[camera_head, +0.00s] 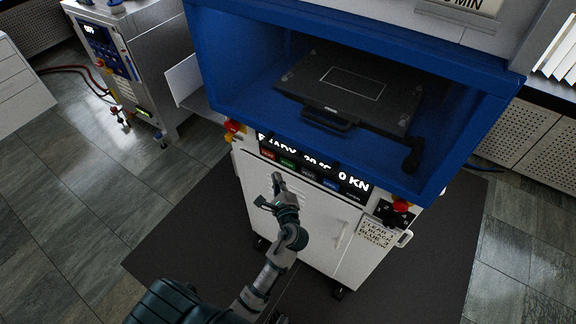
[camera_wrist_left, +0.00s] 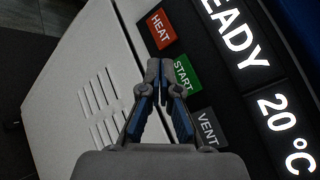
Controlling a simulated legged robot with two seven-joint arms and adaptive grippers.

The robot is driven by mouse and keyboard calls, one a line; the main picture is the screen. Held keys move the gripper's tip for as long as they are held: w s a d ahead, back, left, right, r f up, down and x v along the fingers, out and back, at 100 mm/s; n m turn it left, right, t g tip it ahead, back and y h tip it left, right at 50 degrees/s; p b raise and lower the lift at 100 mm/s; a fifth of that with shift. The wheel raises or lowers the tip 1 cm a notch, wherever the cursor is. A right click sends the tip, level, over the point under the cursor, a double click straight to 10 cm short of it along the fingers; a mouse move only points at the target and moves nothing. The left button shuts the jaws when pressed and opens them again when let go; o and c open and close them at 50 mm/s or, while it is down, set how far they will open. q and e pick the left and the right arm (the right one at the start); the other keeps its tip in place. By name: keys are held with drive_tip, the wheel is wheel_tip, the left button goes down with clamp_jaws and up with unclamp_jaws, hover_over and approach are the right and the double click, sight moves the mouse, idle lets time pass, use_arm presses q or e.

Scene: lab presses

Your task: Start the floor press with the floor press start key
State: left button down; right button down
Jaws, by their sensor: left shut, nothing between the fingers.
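The floor press (camera_head: 222,62) has a blue chamber on a white cabinet, with a dark control strip below the opening. The green START key (camera_wrist_left: 186,76) is in the wrist view, between the red HEAT key (camera_wrist_left: 160,30) and the grey VENT key (camera_wrist_left: 208,128). In the head view the START key (camera_head: 287,162) is small, on the strip's left part. My left gripper (camera_wrist_left: 160,70) is shut and empty. Its tips overlap the START key's left edge in the wrist view; I cannot tell whether they touch it. In the head view the left gripper (camera_head: 278,182) is just below the strip. My right gripper is not in view.
The display (camera_wrist_left: 240,40) reads READY and 20 °C; the head view also shows 0 KN. A black plate (camera_head: 350,85) with a handle lies in the open chamber. Another machine (camera_head: 130,70) stands at left. A dark mat (camera_head: 195,235) lies below.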

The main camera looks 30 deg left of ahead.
sight(281, 161)
use_arm(q)
drive_tip(key=shift+w+d, duration=0.1)
drive_tip(key=shift+w, duration=1.5)
drive_tip(key=shift+w+r+p, duration=0.1)
drive_tip(key=shift+w+p, duration=0.25)
drive_tip(key=shift+p, duration=0.1)
